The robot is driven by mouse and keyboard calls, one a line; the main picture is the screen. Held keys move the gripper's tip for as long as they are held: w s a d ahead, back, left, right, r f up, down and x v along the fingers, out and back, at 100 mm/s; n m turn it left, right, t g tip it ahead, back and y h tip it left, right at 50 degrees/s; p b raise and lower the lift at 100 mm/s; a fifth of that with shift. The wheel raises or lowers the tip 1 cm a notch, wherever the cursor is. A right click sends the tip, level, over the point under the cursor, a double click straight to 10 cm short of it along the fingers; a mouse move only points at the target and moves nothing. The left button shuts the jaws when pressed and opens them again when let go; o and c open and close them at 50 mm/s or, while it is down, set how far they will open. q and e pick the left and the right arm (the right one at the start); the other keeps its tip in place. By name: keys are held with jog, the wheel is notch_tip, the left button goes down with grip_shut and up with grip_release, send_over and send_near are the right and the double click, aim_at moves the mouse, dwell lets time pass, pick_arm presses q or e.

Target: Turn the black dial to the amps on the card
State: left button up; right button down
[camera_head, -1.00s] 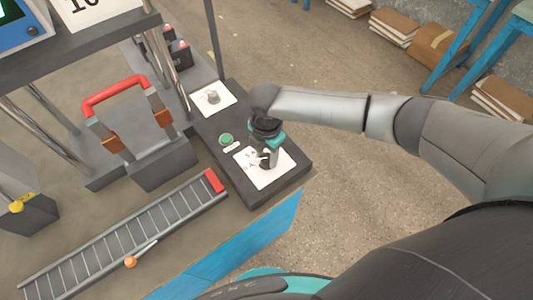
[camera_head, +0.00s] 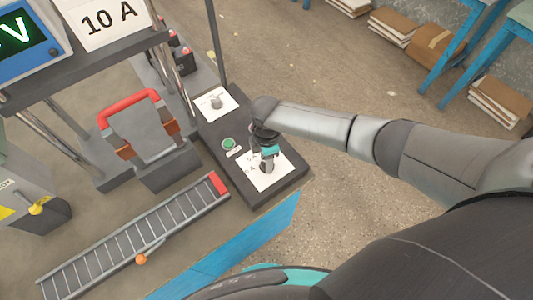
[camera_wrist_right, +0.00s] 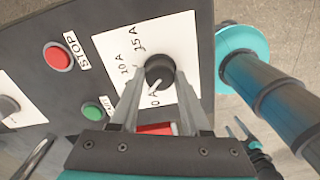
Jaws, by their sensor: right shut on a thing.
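The black dial (camera_wrist_right: 160,70) sits on a white plate (camera_wrist_right: 182,40) marked 0 A, 10 A and 15 A; other marks may be hidden by my fingers. Its pale pointer line points down-left in the wrist view, toward the 0 A mark. My right gripper (camera_wrist_right: 158,78) is shut on the dial, one finger on each side. In the head view the gripper (camera_head: 268,165) stands over the plate and hides most of the dial. The card (camera_head: 108,18) at the upper left reads 10 A.
The dark panel (camera_head: 285,182) also carries a green button (camera_head: 228,143) and a second plate with a grey knob (camera_head: 216,101). A red STOP button (camera_wrist_right: 58,56) shows in the wrist view. A red-handled lever (camera_head: 128,105) and a ladder-like rack (camera_head: 130,240) stand left.

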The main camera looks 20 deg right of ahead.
jog(key=m+p, duration=0.1)
jog(key=m, duration=0.2)
jog(key=shift+r+p, duration=0.15)
jog(key=shift+p, duration=0.2)
jog(key=m+p, duration=0.2)
jog(key=m, duration=0.1)
jog(key=shift+m, duration=0.3)
jog(key=m+p, duration=0.2)
jog(key=m, duration=0.3)
jog(key=shift+m, duration=0.3)
jog(key=shift+c, duration=1.9)
grip_release()
